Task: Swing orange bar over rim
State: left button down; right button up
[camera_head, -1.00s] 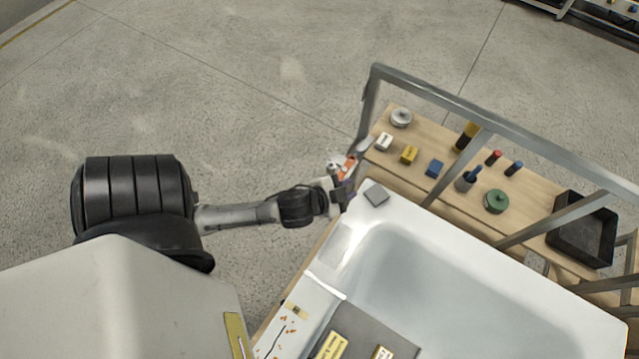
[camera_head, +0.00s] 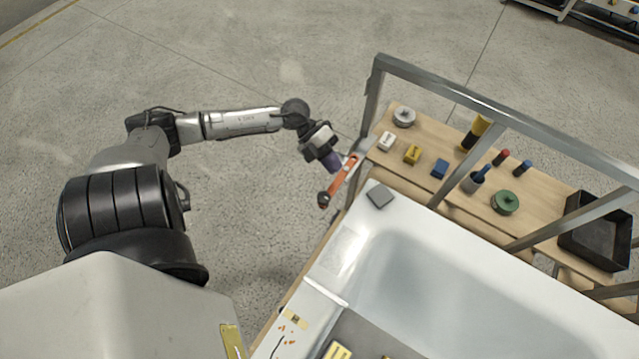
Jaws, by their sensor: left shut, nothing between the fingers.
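The orange bar (camera_head: 342,181) slants at the far left corner of the tub, with a dark knob at its lower end. Its upper end is by the metal frame post. The bar appears outside the white tub rim (camera_head: 400,209). My left gripper (camera_head: 334,166) is shut and empty, with its purple-grey tip right beside the bar's middle on the left. I cannot tell whether they touch. My right gripper is out of view.
A grey metal frame (camera_head: 500,94) stands in front of a wooden shelf (camera_head: 452,128) with small blocks, cylinders and a black bin (camera_head: 596,232). A grey square block (camera_head: 380,196) lies on the tub rim. Open floor lies to the left.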

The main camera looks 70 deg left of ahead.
aim_at(339, 180)
pick_arm(q)
jog(key=s+a+m+g+y+b, duration=0.1)
jog(key=s+a+g+y, duration=0.2)
jog(key=a, duration=0.6)
jog(key=shift+s+a+f+g, duration=0.35)
jog(key=shift+s+g, duration=0.5)
jog(key=shift+g, duration=0.35)
jog(key=shift+f, duration=0.1)
jog(key=w+d+f+b, duration=0.1)
jog(key=d+f, duration=0.7)
jog(key=d, duration=0.1)
jog(key=shift+w+d, duration=0.25)
jog(key=shift+w, duration=0.05)
jog(key=shift+d+r, duration=0.1)
